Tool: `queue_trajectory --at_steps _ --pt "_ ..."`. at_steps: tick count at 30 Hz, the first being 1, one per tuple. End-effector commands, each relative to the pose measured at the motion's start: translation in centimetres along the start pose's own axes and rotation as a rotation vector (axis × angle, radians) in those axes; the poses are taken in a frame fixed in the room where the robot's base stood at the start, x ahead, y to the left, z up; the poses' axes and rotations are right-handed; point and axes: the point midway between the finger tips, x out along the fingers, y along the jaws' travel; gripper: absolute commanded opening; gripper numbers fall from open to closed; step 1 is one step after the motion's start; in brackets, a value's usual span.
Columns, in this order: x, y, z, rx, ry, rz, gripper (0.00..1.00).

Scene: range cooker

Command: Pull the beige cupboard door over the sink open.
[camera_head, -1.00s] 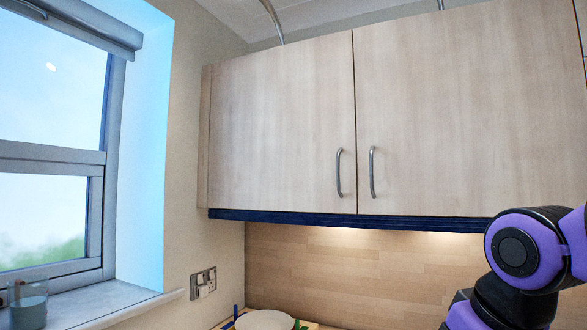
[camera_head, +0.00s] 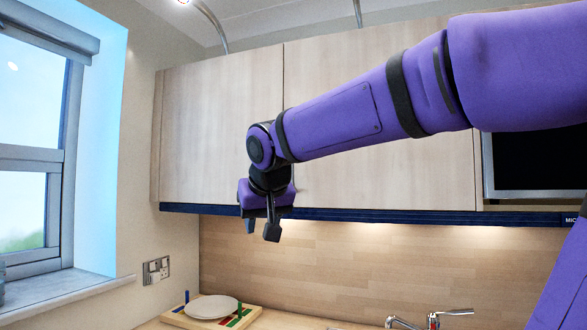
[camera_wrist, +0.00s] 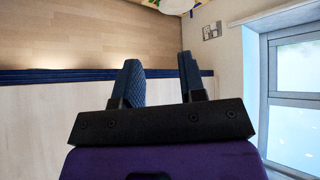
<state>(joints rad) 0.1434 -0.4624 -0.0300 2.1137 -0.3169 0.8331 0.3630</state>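Two beige cupboard doors hang side by side, both shut. The left door (camera_head: 220,130) is largely clear in the head view. The right door (camera_head: 400,175), on the side nearer the tap, is partly covered by my arm. The seam between them shows above my wrist. Their metal handles are hidden behind my wrist. My gripper (camera_head: 262,229) points down in front of the doors near the seam, its tips around the bottom edge. In the wrist view my gripper (camera_wrist: 160,65) is open, with nothing visible between its fingers. A pale door face (camera_wrist: 45,115) also shows there.
A dark blue strip (camera_head: 380,215) runs under the cupboards. A tap (camera_head: 432,320) stands at the lower right, and a white plate (camera_head: 211,307) sits on a board at the lower left. A microwave (camera_head: 535,160) is at right, a window (camera_head: 28,140) at left.

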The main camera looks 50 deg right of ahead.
Motion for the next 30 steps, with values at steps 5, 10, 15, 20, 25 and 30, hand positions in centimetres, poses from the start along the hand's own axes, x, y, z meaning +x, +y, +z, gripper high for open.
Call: queue_trajectory --at_steps 5,10,15,20,25,30 --pt "1.3 4.8 -11.8 0.167 0.147 0.162 0.37" --pt "2.2 9.8 -20.7 0.295 0.293 0.288 0.37" --pt "2.8 13.4 -25.9 0.371 0.396 0.366 0.37" --pt "3.0 14.9 -27.9 0.399 0.440 0.395 0.37" --pt "4.2 15.7 -28.6 0.404 0.444 0.400 0.37" --pt "6.6 17.0 -29.5 0.404 0.443 0.400 0.37"
